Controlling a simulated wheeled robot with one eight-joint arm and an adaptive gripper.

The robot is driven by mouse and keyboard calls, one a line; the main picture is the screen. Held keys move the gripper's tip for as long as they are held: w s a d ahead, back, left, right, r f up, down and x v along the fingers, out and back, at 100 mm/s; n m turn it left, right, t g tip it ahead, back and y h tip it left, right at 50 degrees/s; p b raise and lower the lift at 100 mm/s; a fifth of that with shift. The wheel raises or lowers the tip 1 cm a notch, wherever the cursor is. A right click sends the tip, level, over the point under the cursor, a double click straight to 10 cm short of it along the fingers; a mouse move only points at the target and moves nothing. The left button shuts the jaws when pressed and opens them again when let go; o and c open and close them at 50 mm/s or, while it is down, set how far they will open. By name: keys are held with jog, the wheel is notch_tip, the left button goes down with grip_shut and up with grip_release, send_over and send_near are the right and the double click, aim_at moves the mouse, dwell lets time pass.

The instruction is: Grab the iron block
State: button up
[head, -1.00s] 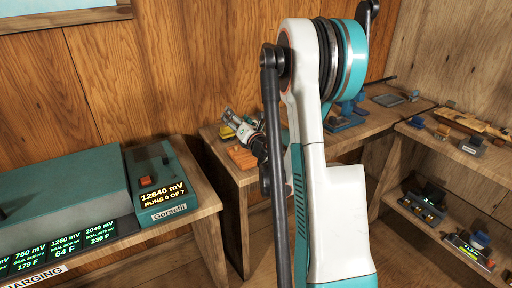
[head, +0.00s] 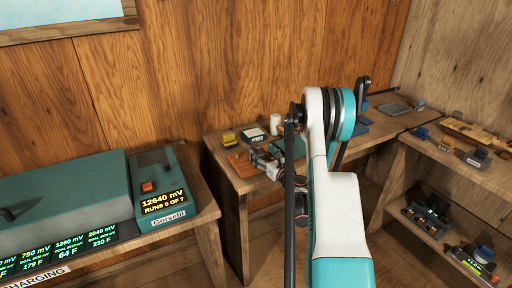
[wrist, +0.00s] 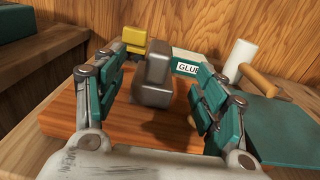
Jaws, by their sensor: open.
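A grey metal block with a rounded, narrower upper part, which looks like the iron block (wrist: 153,82), stands upright on an orange-brown wooden board (wrist: 105,122) in the wrist view. My gripper (wrist: 160,66) is open, with one teal-and-grey finger to the left of the block and one to the right. Gaps show on both sides, so the fingers do not appear to touch it. In the head view my gripper (head: 266,157) is low over the board (head: 240,166) on the back bench, and the block cannot be told apart there.
Behind the block are a yellow item (wrist: 146,42) and a box marked GLUE (wrist: 187,68). To the right are a white cylinder (wrist: 241,58), a wooden handle (wrist: 266,86) and a teal mat (wrist: 285,125). A green charging unit (head: 158,185) stands on the left bench.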

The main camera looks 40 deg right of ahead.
aim_at(251, 143)
jog(key=shift+w+d+r+p, duration=0.1)
jog(key=shift+w+r+p, duration=0.05)
jog(key=shift+w+p, duration=0.6)
jog(key=w, duration=0.2)
jog(key=shift+w+d+f, duration=0.2)
jog(key=shift+w+d, duration=0.05)
jog(key=shift+w, duration=0.05)
jog(key=shift+w+d+r+b, duration=0.15)
jog(key=shift+w+b, duration=0.15)
jog(key=shift+w, duration=0.55)
jog(key=shift+w+d+b, duration=0.1)
jog(key=shift+w+b, duration=0.25)
jog(key=shift+w, duration=0.55)
jog(key=shift+w+d+r+b, duration=0.15)
jog(key=shift+w+b, duration=0.15)
jog(key=shift+w, duration=0.55)
jog(key=shift+c, duration=0.2)
grip_shut()
